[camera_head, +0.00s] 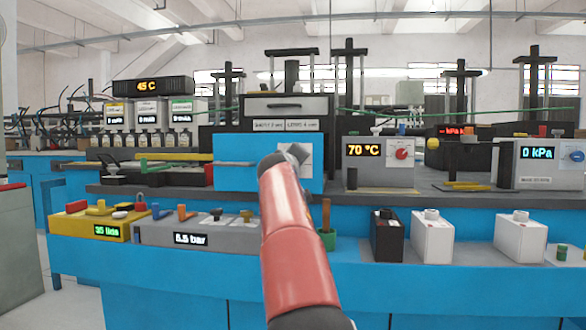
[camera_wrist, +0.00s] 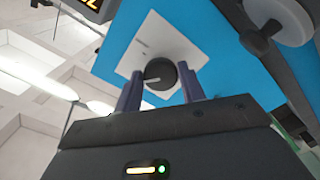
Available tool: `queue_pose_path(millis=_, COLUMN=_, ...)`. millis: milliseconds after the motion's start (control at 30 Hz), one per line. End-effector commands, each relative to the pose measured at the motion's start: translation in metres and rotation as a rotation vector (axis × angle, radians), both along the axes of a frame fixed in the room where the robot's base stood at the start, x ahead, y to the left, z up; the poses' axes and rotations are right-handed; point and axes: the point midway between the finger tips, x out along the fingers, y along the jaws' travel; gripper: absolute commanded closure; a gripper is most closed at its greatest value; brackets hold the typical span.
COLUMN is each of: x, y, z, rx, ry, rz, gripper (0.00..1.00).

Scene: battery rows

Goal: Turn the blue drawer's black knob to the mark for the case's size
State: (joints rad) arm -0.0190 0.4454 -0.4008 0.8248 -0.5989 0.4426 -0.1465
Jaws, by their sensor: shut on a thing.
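The blue drawer (camera_head: 235,177) is in the middle of the bench in the head view, with a pale plate on its right part. My red arm hides the black knob there. In the wrist view the black knob (camera_wrist: 161,74) stands on the white plate (camera_wrist: 135,62) of the blue front (camera_wrist: 195,30). Its white pointer line points left in that picture. My gripper (camera_wrist: 160,86) is shut on the knob, one finger on each side. The plate's marks are too small to read. A black case (camera_head: 387,237) and two white cases (camera_head: 432,238) (camera_head: 519,238) stand at right; their labels are unreadable.
A grey 70 °C unit (camera_head: 378,165) with a red dial stands right of the blue drawer. A 5.5 bar unit (camera_head: 190,237) and a green pot (camera_head: 327,239) are on the front ledge near my arm.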

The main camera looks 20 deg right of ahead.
Motion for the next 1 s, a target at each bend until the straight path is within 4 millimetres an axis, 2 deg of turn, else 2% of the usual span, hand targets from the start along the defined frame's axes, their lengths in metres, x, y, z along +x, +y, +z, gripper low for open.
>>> queue_pose_path(millis=600, x=0.0018, y=0.0012, z=-0.0052, rx=0.477, ry=-0.316, rz=-0.003, gripper=0.83)
queue_pose_path(millis=1000, x=0.0028, y=0.0022, z=-0.0056, rx=0.676, ry=-0.447, rz=-0.005, gripper=0.83)
